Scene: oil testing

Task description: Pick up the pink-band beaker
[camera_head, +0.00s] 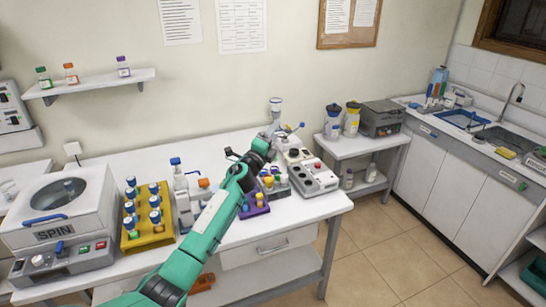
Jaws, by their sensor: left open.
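I cannot make out a pink band on any vessel at this size. My left arm crosses the table from the bottom left. My left gripper (272,131) is open near the table's back edge, close to that vessel; its fingertips are small and partly hidden by the wrist, and I cannot tell whether they touch anything. My right gripper is not in view.
The table's front right corner is clear.

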